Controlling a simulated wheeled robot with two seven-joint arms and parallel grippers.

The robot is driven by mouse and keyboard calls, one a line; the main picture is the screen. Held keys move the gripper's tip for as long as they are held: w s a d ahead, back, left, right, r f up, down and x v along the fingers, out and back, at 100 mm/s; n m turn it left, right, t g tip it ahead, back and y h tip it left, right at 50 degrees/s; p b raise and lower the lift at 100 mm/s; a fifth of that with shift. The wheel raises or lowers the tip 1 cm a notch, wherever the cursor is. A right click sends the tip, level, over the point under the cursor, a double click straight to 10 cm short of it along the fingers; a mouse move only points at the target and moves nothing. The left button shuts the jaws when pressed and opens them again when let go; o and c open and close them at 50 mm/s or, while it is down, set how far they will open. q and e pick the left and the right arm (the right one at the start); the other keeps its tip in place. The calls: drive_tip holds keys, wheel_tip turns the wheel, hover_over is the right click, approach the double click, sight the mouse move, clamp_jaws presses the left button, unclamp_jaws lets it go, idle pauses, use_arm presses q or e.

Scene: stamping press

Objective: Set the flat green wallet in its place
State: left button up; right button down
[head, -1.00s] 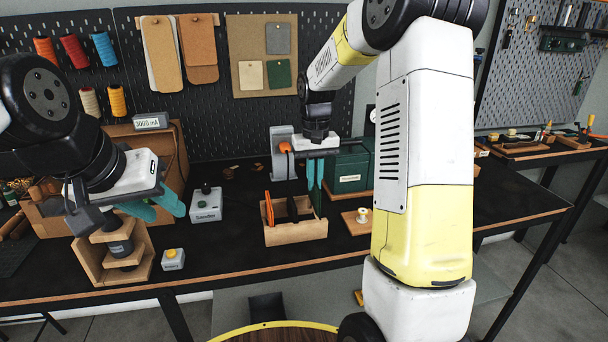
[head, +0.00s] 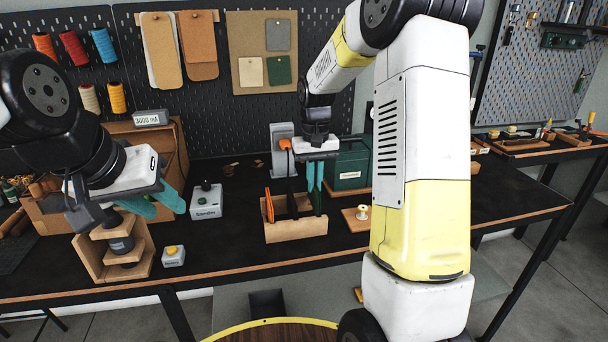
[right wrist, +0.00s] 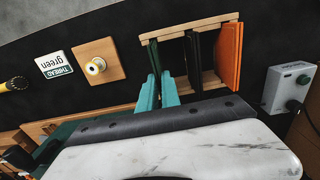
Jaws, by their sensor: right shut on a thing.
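The flat green wallet (head: 318,201) stands on edge at the right end of a small wooden rack (head: 296,232). In the right wrist view the green wallet (right wrist: 153,56) is a thin dark-green slab at the rack's left end. My right gripper (head: 315,176) is above that end, its teal fingers pointing down and shut on the wallet; the fingers (right wrist: 160,92) hide part of it. I cannot tell whether it touches the rack's floor. My left gripper (head: 155,205) is open and empty at the left, above the table.
An orange piece (right wrist: 229,56) and a black piece (right wrist: 193,57) stand in the same rack. A grey button box (head: 206,203) is left of it. A spool on a wooden block (head: 354,221) and a green box (head: 349,168) are to the right.

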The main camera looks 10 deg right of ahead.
sight(314, 195)
drive_tip(key=shift+f, duration=1.4)
drive_tip(key=shift+f, duration=0.25)
drive_tip(key=c, duration=1.5)
unclamp_jaws()
